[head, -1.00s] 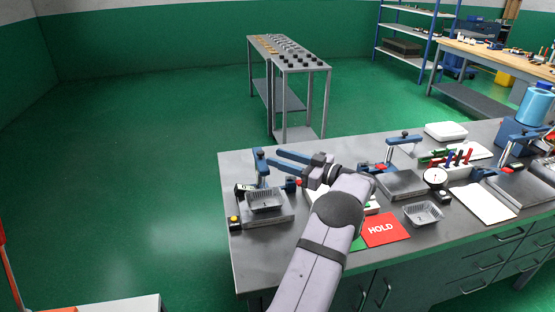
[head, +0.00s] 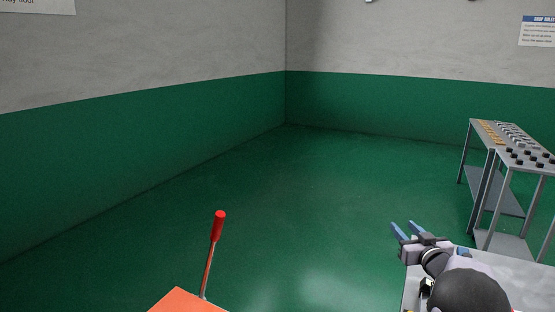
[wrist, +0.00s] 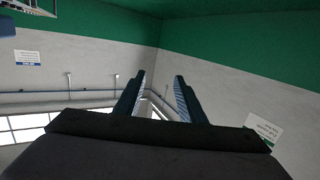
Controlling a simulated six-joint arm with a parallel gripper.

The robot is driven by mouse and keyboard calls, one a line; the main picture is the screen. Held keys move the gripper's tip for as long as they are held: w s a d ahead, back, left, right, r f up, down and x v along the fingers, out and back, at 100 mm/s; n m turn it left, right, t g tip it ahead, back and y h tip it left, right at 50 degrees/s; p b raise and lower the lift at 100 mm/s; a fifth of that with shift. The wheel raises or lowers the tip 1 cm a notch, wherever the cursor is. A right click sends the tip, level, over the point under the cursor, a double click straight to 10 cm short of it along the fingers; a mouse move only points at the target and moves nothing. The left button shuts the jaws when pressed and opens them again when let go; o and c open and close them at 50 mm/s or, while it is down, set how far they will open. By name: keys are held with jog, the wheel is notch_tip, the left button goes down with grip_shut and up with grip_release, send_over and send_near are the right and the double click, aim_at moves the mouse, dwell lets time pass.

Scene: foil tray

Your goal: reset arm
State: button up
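My gripper (head: 404,229) is at the lower right of the head view, raised near the left end of the metal workbench (head: 535,272). Its two blue fingers are spread apart with nothing between them. In the wrist view the fingers (wrist: 158,98) stand apart and empty, with the wall and floor behind them, seen upside down. The foil trays are outside both current views. Most of the bench top is out of frame or hidden by my arm.
A grey metal rack (head: 492,190) with rows of small parts on top stands at the right. An orange surface (head: 188,300) with a red-handled lever (head: 217,228) is at the lower left. The green floor (head: 300,200) between is clear.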

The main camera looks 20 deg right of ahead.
jog(key=w+a+f+g, duration=0.3)
jog(key=a+f, duration=0.1)
jog(key=a, duration=0.7)
jog(key=s+a+f+g+y, duration=0.1)
jog(key=s+a+f+g, duration=0.3)
jog(key=a, duration=0.6)
jog(key=s+a+f+g+y, duration=0.1)
jog(key=s+a+f, duration=0.4)
jog(key=a, duration=0.4)
jog(key=s+a+f+n+g+y, duration=0.1)
jog(key=s+a+f+n+g, duration=0.15)
jog(key=s+a, duration=0.5)
jog(key=s+a+f+n+g+y, duration=0.1)
jog(key=s+a+f+g+y, duration=0.2)
jog(key=s+a, duration=0.5)
jog(key=s+d+r+g+h+p, duration=0.1)
jog(key=s+r+g+p, duration=0.1)
jog(key=s, duration=0.5)
notch_tip(320, 180, up, 2)
jog(key=shift+d+r+m+p, duration=0.15)
jog(key=shift+r+m+p, duration=0.15)
jog(key=shift+p, duration=0.5)
